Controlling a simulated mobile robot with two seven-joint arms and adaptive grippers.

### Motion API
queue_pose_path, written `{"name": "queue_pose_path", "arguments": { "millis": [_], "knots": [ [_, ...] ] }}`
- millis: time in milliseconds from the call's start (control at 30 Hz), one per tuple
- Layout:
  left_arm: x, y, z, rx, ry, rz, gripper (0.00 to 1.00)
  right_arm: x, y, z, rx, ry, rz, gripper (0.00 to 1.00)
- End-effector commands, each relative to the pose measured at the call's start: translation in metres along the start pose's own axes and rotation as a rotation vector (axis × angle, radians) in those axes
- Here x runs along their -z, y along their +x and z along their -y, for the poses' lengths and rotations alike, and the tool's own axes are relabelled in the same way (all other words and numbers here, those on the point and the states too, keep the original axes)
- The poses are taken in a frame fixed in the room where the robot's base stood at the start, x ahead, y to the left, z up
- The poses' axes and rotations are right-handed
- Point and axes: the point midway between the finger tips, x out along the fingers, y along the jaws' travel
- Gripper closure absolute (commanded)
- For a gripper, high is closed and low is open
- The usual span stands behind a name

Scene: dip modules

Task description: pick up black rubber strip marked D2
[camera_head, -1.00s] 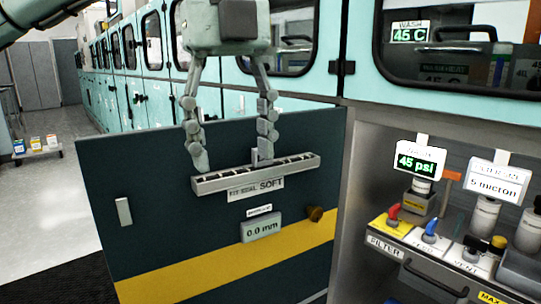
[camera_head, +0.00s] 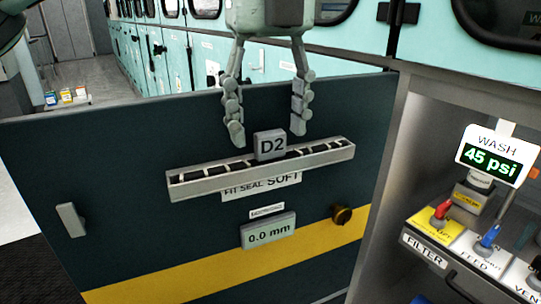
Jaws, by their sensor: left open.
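A grey tag reading D2 (camera_head: 271,145) stands at the middle of a light metal channel (camera_head: 330,157) on a dark door panel. A black strip (camera_head: 240,167) lies in the channel, crossed by several pale clips. My left gripper (camera_head: 267,140) hangs above the channel with its fingers spread, one on each side of the D2 tag. It is open and holds nothing. Whether a fingertip touches the tag or channel cannot be told. My right gripper is not in view.
The door (camera_head: 130,215) has a FIT SEAL SOFT label, a 0.0 mm readout (camera_head: 268,231), a brass knob (camera_head: 341,215) and a handle (camera_head: 70,219). An open bay at right holds valves and a 45 psi display (camera_head: 492,160). Teal cabinets stand behind.

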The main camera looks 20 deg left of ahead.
Motion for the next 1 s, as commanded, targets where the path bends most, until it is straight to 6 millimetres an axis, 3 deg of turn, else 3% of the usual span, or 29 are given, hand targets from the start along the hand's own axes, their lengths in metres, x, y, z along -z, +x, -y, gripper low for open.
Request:
{"name": "queue_pose_path", "arguments": {
  "millis": [200, 467, 867, 1000],
  "knots": [
    [0.000, 0.025, 0.000, 0.000, 0.000, 0.000, 0.41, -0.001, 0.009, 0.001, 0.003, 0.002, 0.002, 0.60],
    [0.000, 0.027, 0.000, 0.001, -0.001, 0.000, 0.43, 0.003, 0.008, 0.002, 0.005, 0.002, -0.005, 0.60],
    [0.000, 0.027, 0.000, 0.000, -0.001, 0.000, 0.92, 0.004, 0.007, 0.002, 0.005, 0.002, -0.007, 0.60],
    [0.000, 0.027, 0.000, 0.000, -0.001, 0.000, 0.95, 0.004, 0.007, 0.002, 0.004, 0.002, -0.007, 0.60]
  ]
}}
